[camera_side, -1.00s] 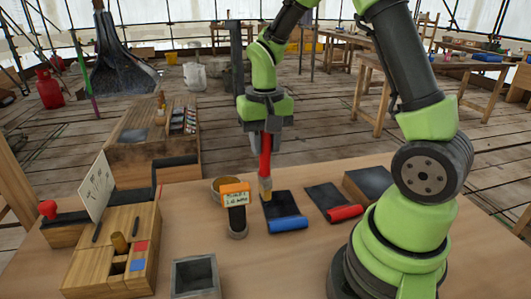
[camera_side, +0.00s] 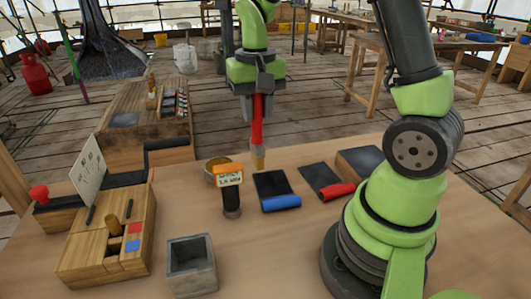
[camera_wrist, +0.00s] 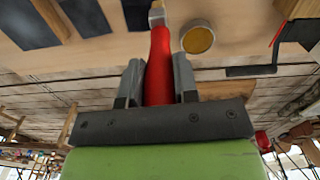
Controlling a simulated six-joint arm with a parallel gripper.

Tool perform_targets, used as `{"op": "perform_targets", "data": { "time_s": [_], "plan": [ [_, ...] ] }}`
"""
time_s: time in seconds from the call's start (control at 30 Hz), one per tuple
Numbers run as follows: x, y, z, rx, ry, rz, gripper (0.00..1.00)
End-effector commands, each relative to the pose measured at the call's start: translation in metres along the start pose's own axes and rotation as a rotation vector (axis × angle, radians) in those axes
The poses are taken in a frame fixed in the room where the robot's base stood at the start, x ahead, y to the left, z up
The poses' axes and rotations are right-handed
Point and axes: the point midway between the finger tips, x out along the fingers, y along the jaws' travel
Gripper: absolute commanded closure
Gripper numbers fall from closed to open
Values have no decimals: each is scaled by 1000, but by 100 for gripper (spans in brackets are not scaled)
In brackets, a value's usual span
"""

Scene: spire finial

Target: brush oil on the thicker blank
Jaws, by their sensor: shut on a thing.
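My gripper (camera_side: 258,97) is shut on the red handle of a brush (camera_side: 257,122), which hangs bristles down. The brush also shows in the wrist view (camera_wrist: 160,65). Its pale tip is close to the far left corner of a dark blank with a blue end (camera_side: 271,183); I cannot tell whether it touches. A second dark blank with a red end (camera_side: 319,177) lies to the right. I cannot tell which blank is thicker. A round pot of yellowish content (camera_wrist: 197,38) stands beside the brush; in the side view it is partly behind the gauge.
A gauge with an orange-framed display (camera_side: 230,180) stands left of the blue-ended blank. A dark-topped block (camera_side: 360,161) is at the right. A grey open box (camera_side: 191,265) and a wooden stand (camera_side: 110,245) are at the front left. The front middle of the table is clear.

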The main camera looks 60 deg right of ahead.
Motion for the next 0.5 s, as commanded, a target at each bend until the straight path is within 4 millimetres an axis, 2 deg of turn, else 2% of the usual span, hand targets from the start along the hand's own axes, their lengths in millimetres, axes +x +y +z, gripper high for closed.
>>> {"op": "perform_targets", "data": {
  "time_s": [0.33, 0.5],
  "plan": [
    [3, 0, 0, 0, -1, 1, 100],
    [14, 0, 0, -1, -3, 1, 100]
  ]
}}
